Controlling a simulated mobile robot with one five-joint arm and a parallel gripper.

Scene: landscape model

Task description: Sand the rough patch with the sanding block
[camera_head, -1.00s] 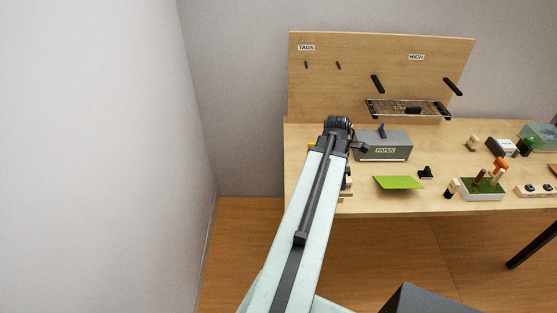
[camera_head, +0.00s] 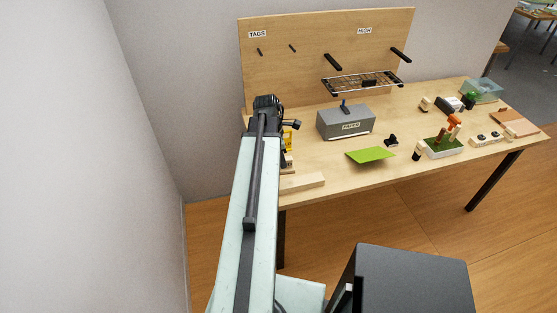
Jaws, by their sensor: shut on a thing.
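My arm reaches over the left end of the wooden bench (camera_head: 345,175). My gripper (camera_head: 290,125) is at the arm's dark end, low over the bench. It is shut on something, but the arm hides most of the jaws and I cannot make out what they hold. I cannot pick out the sanding block with certainty. A pale board (camera_head: 522,128) with a brown part lies at the bench's right end; I cannot tell whether that brown part is the rough patch.
A grey PAPER box (camera_head: 345,122) and a green sheet (camera_head: 370,155) are right of my gripper. A pale wooden bar (camera_head: 302,183) lies at the front left edge. A planter (camera_head: 443,148) and a switch strip (camera_head: 486,139) are farther right. A pegboard (camera_head: 300,70) stands behind; a wall is close on the left.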

